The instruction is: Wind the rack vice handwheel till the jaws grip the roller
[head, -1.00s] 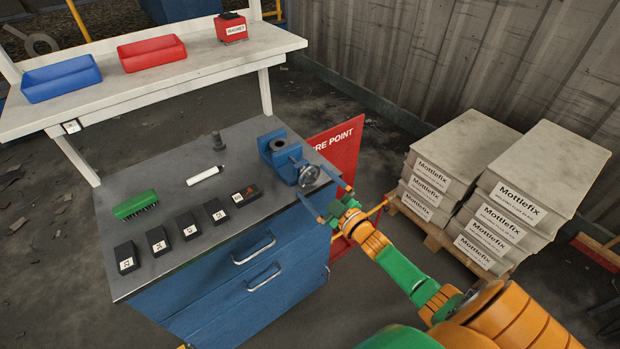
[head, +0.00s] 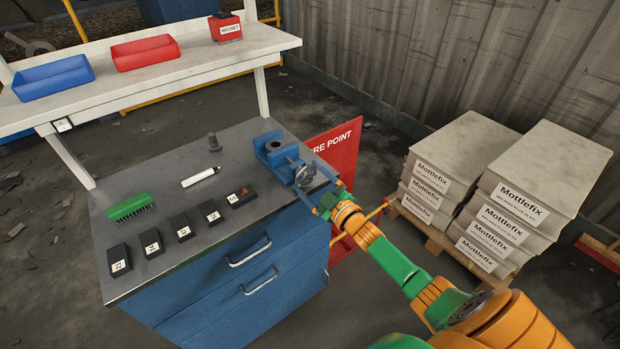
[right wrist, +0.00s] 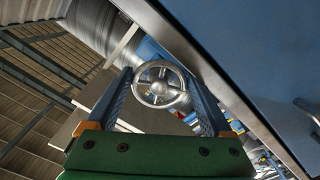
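The blue vice (head: 268,150) sits at the right end of the grey bench top. A dark round piece (head: 273,146) shows between its jaws, apparently the roller; whether the jaws touch it is too small to tell. The grey spoked handwheel (head: 305,175) is on the vice's near right side and also shows in the right wrist view (right wrist: 160,84). My right gripper (head: 315,183) is open at the handwheel. In the right wrist view its blue fingers (right wrist: 160,92) lie on either side of the wheel; contact cannot be told. My left gripper is out of view.
On the bench are several black blocks (head: 151,243), a green brush (head: 130,206), a white marker (head: 200,178) and a grey peg (head: 214,141). A red sign (head: 335,150) stands behind the bench's right edge. Mottlefix sacks (head: 505,215) stand at the right.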

